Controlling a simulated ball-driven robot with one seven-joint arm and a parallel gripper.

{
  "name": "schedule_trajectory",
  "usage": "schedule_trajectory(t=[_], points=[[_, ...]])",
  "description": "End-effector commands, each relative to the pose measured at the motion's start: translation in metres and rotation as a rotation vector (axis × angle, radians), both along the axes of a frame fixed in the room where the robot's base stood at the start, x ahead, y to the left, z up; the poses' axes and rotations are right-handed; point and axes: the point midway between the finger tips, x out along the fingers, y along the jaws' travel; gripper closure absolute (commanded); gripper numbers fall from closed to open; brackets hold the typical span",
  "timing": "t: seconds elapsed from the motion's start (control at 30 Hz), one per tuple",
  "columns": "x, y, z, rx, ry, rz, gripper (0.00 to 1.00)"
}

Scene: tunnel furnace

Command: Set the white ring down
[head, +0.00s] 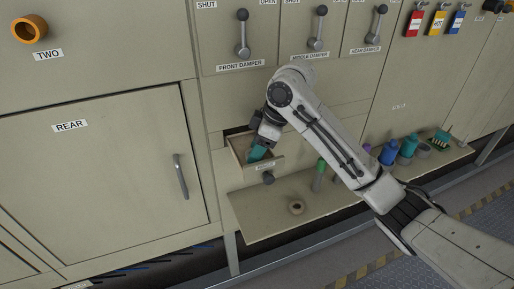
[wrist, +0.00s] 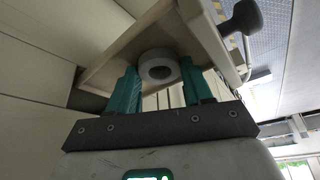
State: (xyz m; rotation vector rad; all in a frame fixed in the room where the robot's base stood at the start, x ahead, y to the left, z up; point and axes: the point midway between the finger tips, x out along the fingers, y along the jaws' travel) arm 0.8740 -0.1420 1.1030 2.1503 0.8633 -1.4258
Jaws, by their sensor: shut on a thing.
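The white ring (wrist: 150,58) shows pale grey between the two teal fingers in the wrist view. My gripper (wrist: 160,78) is shut on it, with one finger on each side. In the head view my gripper (head: 258,153) reaches down into an open drawer (head: 277,163) below the front damper lever. The fingers are inside the drawer's outline. The ring is hidden in the head view behind the fingers and drawer wall. Whether it touches the drawer floor I cannot tell.
A shelf (head: 260,217) below the drawer holds a tan ring (head: 296,207), a green-handled tool (head: 319,174) and several bottles and cups farther right. An orange ring (head: 29,28) hangs at upper left. The drawer's dark knob (head: 268,178) sticks out. The shelf's front left is clear.

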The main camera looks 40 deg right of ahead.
Motion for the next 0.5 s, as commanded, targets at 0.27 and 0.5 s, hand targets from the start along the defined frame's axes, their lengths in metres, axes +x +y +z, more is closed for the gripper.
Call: schedule_trajectory(t=[0.27,0.5], points=[[-0.002,0.001,-0.014,0.001,0.018,0.001,0.80],[-0.003,0.002,-0.017,0.002,0.024,0.002,0.39]])
